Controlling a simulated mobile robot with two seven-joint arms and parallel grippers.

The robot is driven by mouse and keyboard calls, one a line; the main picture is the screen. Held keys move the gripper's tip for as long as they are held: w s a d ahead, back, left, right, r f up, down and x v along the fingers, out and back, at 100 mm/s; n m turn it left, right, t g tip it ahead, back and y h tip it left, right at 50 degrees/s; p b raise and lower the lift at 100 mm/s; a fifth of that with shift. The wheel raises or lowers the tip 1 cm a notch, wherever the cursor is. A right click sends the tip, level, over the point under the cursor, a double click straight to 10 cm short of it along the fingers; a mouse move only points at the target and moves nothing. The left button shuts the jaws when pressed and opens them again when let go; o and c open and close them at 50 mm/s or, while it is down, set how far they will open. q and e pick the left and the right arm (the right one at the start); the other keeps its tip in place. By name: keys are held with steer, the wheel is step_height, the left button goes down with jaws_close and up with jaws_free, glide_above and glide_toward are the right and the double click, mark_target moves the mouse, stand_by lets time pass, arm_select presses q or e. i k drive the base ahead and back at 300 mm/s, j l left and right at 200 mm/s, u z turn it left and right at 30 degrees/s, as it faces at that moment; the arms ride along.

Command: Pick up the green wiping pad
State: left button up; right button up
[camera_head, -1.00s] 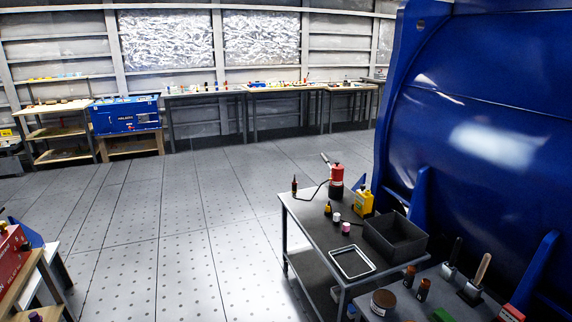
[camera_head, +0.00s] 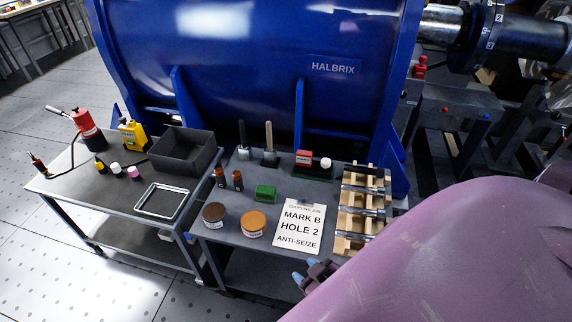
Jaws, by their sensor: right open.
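The green wiping pad (camera_head: 265,194) is a small block on the grey table (camera_head: 232,240), left of the white paper sheet and behind the orange-lidded tin. Nothing covers it. My right gripper (camera_head: 304,272) shows at the table's front edge, below the sheet, with light blue fingertips. It is open with nothing seen between its fingers, well apart from the pad, to its front right. The large purple shape at the lower right is my right arm. My left gripper is not in view.
Around the pad are two small brown bottles (camera_head: 237,181), a brown tin (camera_head: 214,214), an orange-lidded tin (camera_head: 252,223), the lettered sheet (camera_head: 299,226) and a wooden rack (camera_head: 350,222) of metal studs. Upright-handled tools (camera_head: 269,146) stand behind. A cart (camera_head: 120,205) is left, a blue machine (camera_head: 250,70) behind.

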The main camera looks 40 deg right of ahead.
mark_target(263, 193)
steer(key=i+j+z, duration=0.2)
steer(key=z, duration=0.15)
steer(key=i+j+z, duration=0.15)
steer(key=j+z, duration=0.25)
steer(key=i+j+z, duration=0.15)
steer(key=j+z, duration=0.6)
steer(key=i+j+z, duration=0.15)
steer(key=j, duration=0.2)
steer(key=i+j+z, duration=0.2)
steer(key=j, duration=0.2)
steer(key=i, duration=0.2)
